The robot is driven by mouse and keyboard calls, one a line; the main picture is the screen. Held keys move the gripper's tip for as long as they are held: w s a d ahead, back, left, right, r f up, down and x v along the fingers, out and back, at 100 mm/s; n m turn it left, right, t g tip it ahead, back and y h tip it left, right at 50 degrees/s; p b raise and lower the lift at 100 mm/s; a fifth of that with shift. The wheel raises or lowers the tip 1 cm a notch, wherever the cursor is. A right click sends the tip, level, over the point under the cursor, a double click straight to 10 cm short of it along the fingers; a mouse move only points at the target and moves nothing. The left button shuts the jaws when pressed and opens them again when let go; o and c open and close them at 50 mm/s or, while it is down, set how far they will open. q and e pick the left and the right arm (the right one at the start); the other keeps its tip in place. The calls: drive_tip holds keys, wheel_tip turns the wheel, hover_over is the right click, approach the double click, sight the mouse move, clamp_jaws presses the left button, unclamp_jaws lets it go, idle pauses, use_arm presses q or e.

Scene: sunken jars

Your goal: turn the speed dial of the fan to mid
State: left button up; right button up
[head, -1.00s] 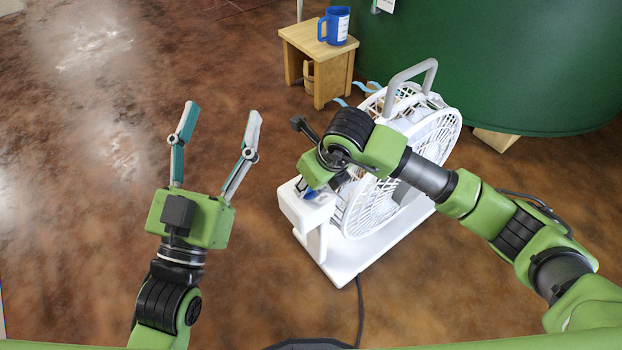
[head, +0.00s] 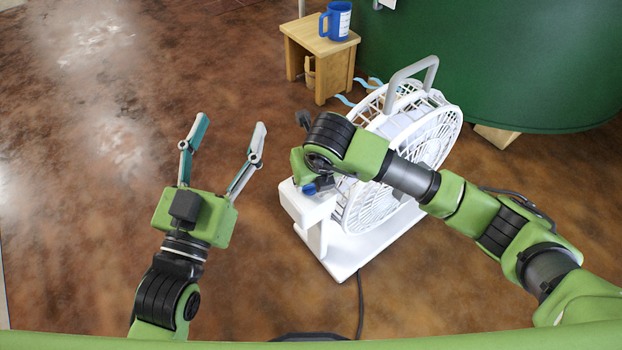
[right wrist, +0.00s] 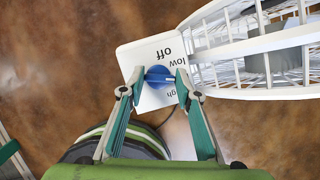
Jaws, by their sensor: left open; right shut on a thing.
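The white fan (head: 412,140) stands on the floor with its control box (head: 305,205) at the front. The blue speed dial (right wrist: 158,74) sits on top of that box; it also shows in the head view (head: 309,189). In the right wrist view the labels "off", "low" and part of "high" show around it; no "mid" label is visible. My right gripper (right wrist: 160,80) is shut on the dial, one fingertip on each side. A pale line shows on the dial, pointing roughly right in that view. My left gripper (head: 228,126) is open and empty, left of the fan.
A wooden stool (head: 320,55) with a blue mug (head: 336,22) stands behind the fan. A large green round tank (head: 490,60) fills the back right. The fan's cord (head: 361,305) runs along the floor toward me. The brown floor at left is clear.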

drive_tip(key=o, duration=1.1)
drive_tip(key=shift+r, duration=0.1)
drive_tip(key=v, duration=1.2)
